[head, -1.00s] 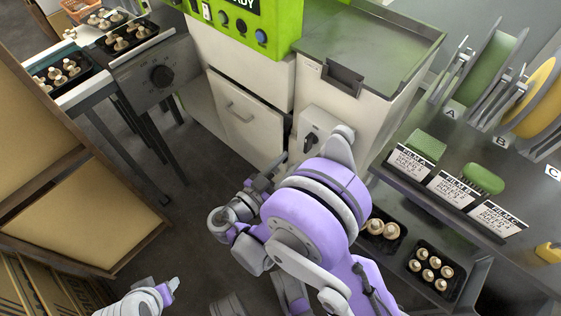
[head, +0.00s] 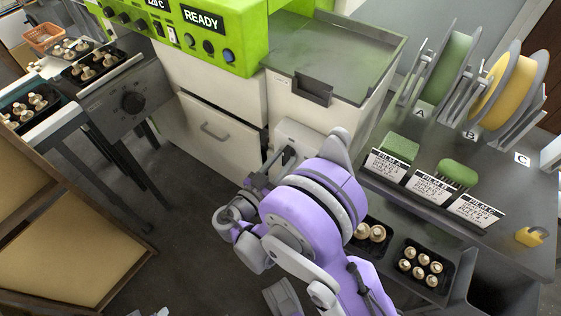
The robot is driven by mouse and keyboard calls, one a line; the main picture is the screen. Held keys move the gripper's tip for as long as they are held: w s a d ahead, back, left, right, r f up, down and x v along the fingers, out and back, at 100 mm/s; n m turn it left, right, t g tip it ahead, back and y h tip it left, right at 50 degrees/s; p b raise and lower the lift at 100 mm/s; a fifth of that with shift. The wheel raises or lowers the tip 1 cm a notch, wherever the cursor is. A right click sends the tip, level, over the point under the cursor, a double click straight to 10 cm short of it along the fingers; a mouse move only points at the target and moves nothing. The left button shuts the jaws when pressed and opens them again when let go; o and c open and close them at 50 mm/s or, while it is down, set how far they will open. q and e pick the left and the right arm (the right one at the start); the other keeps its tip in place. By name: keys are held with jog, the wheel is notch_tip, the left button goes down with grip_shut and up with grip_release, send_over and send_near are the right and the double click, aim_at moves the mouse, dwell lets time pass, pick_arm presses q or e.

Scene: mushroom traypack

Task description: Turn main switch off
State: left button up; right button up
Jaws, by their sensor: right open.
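The main switch (head: 289,156) is a dark rotary handle on a pale grey box, on the white cabinet front below the grey tabletop. It is partly hidden behind my purple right arm, and I cannot tell its exact setting. My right gripper (head: 264,178) is open, with its dark fingers close to the lower left of the handle. I cannot tell whether they touch it. A small pale tip at the bottom edge of the head view seems to be my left gripper (head: 161,312); its fingers cannot be made out.
The green panel (head: 235,45) reads READY above a white cabinet door (head: 215,132). At right, a dark shelf (head: 510,250) holds film rolls, labels, green blocks and a yellow item. Wooden-framed panels stand at left.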

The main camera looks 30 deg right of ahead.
grip_shut()
